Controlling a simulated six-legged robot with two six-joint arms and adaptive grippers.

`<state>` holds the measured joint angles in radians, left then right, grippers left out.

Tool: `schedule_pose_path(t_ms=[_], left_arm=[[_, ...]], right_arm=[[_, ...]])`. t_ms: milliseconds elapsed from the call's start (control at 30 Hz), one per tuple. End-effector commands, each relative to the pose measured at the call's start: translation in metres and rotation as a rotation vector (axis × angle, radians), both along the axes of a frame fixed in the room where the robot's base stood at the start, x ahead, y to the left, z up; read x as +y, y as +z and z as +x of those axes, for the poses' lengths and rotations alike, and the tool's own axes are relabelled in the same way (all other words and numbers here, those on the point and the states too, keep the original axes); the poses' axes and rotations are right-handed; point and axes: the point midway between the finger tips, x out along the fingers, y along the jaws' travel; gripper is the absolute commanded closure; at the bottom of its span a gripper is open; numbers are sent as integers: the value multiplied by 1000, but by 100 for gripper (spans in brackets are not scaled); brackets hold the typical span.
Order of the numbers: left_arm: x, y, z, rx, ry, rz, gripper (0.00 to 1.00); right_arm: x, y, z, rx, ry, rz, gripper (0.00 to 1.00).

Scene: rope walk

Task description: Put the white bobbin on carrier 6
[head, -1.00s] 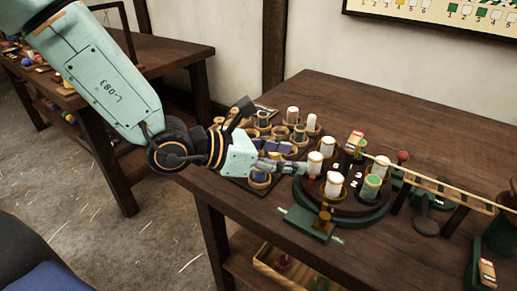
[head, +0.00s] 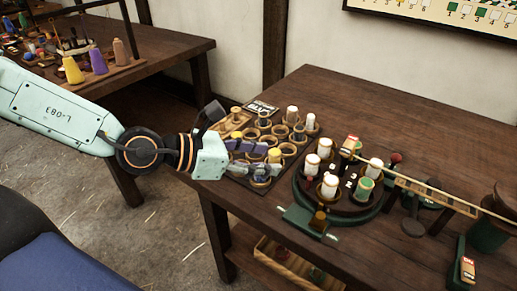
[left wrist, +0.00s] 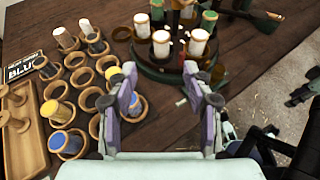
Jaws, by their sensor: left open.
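White bobbins stand upright on the round dark carrier plate with a green rim (head: 345,214): one at the left (head: 312,164), one behind it (head: 325,146), one in front (head: 329,185) and one at the back right (head: 374,167). A green bobbin (head: 365,188) stands at the right. Carrier numbers are too small to read surely.
The rack (head: 237,169) holds wooden rings, some with blue, yellow or white bobbins (head: 292,115). A wooden strip (head: 430,193) runs right from the plate. Bare table (head: 430,130) lies behind.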

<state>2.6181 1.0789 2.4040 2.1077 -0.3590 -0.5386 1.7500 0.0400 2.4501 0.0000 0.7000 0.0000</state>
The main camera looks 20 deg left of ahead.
Motion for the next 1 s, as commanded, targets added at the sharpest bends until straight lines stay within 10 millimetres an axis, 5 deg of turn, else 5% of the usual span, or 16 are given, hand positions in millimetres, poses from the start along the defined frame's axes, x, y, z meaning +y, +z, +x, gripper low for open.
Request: schedule_pose_path(t_ms=[400, 533, 767, 1000], left_arm=[[1, 1, -5, 1, -7, -1, 49], [-6, -18, -20, 29, -88, 72, 49], [-10, -113, -113, 168, -534, 452, 49], [41, -189, -201, 243, -1050, 875, 49]], right_arm=[[0, 6, 0, 0, 0, 0, 60], [0, 6, 0, 0, 0, 0, 60], [0, 6, 0, 0, 0, 0, 60], [0, 6, 0, 0, 0, 0, 60]])
